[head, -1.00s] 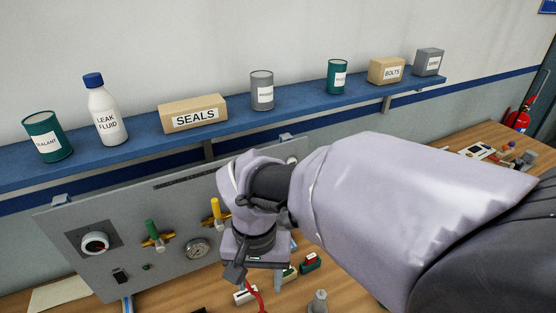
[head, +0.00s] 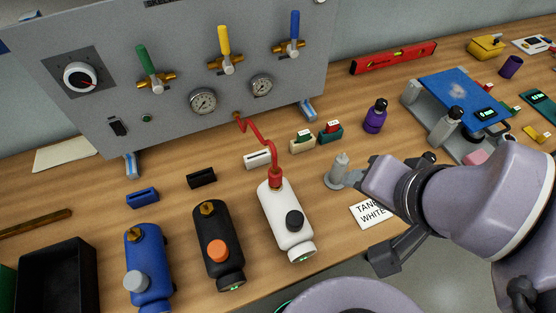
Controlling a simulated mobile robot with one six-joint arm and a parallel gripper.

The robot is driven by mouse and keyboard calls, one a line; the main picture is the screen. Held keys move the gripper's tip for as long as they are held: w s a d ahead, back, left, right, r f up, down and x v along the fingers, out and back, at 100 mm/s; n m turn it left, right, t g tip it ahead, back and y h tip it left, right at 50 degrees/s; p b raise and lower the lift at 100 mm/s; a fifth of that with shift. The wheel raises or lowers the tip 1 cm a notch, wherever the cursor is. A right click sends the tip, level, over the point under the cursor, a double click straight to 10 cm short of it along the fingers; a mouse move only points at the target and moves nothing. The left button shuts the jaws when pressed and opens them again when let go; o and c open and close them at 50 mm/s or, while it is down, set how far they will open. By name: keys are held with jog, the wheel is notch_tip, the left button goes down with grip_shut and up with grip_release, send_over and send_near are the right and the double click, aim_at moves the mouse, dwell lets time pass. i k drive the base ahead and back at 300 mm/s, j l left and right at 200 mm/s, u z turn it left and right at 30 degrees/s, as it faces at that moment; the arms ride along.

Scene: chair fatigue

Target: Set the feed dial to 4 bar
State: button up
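The feed dial (head: 80,77) is a round knob with a white rim and dark face on a dark square plate, at the upper left of the grey panel (head: 185,120). A small reddish mark shows near its right side; its scale is too small to read. Two round gauges, a left one (head: 203,101) and a right one (head: 262,86), sit lower on the panel; their readings are unclear. My gripper (head: 376,215) is at the right, over the bench and well away from the dial.
Green (head: 149,62), yellow (head: 224,42) and blue (head: 294,29) valve handles stand on the panel. A red hose (head: 262,147) runs from the panel to a white tank (head: 285,220). Black (head: 212,235) and blue (head: 146,260) tanks stand left of it.

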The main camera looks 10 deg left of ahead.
aim_at(80, 76)
jog(key=u, duration=1.9)
